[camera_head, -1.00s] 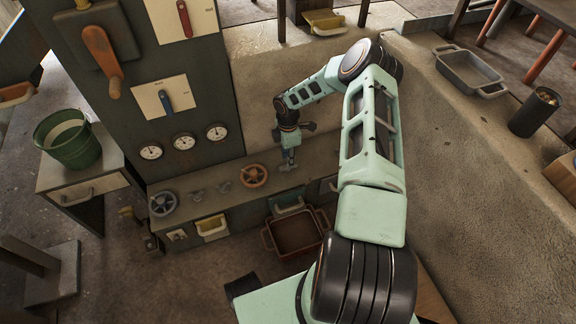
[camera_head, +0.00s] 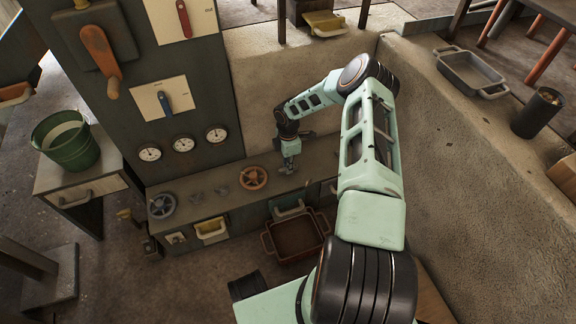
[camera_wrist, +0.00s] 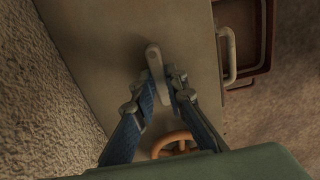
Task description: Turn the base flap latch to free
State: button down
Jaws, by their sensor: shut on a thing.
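The base flap latch (camera_wrist: 153,54) is a small pale grey lever on the flat top of the low base cabinet. In the wrist view its rounded end shows beyond my fingertips, and its lower part runs between them. My gripper (camera_wrist: 158,88) has blue fingers shut on the latch. In the head view my gripper (camera_head: 290,165) points down at the cabinet top, right of the orange handwheel (camera_head: 254,178); the latch is too small and covered to make out there. A flap with a pale handle (camera_head: 289,209) is on the cabinet front below.
The orange handwheel also shows below my fingers in the wrist view (camera_wrist: 172,139). A reddish tray (camera_head: 267,243) stands on the floor before the cabinet. A rough wall (camera_wrist: 45,85) runs along the back of the cabinet top. A grey handwheel (camera_head: 162,205) is farther left.

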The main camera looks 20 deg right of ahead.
jog(key=shift+m, duration=0.4)
jog(key=m+b, duration=0.1)
jog(key=m, duration=0.2)
jog(key=shift+f+m+b, duration=0.1)
jog(key=shift+m+b, duration=0.2)
jog(key=shift+m, duration=0.1)
jog(key=m+b, duration=0.1)
jog(key=m, duration=0.8)
jog(key=shift+b, duration=0.3)
jog(key=m, duration=0.4)
jog(key=shift+m, duration=0.3)
jog(key=c, duration=1.9)
grip_release()
jog(key=shift+c, duration=0.2)
